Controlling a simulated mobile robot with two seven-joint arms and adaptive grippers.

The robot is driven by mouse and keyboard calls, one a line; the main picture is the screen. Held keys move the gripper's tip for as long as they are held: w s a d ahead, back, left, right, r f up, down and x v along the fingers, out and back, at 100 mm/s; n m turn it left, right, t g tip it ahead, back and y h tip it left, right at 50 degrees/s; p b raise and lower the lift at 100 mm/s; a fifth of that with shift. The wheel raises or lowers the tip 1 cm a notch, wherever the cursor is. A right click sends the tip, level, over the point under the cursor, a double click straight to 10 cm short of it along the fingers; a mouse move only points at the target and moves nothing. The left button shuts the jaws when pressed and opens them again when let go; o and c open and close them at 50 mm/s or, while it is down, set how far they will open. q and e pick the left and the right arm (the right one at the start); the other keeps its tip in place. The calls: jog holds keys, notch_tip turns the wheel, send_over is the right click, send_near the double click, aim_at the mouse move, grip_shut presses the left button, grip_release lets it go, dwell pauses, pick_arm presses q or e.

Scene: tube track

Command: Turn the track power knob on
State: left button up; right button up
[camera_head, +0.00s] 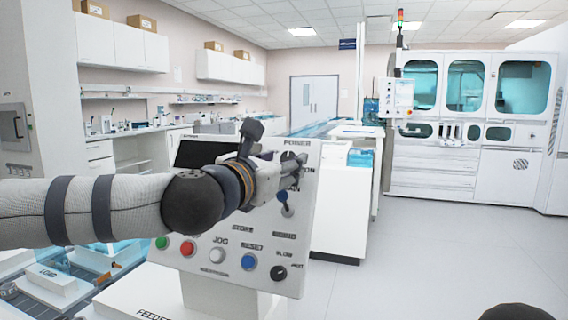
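A white tilted control panel (208,258) stands in front of me, with the label POWER at its top right and ON just below. A dark round knob (288,156) shows under the POWER label, partly hidden by my gripper. My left gripper (298,170) reaches across the panel from the left, its fingertips overlapping the knob area near ON. I cannot tell whether the fingers touch the knob or how far they are apart. The knob's pointer is not readable.
The panel also has a dark screen (200,153), a blue-tipped switch (284,197), green, red, white and blue buttons, and a black lower knob (278,272). A track with trays (55,285) lies at lower left. Clear floor (420,260) is on the right.

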pick_arm(q)
jog(key=shift+w+d, duration=0.35)
jog(key=shift+w, duration=0.3)
grip_shut()
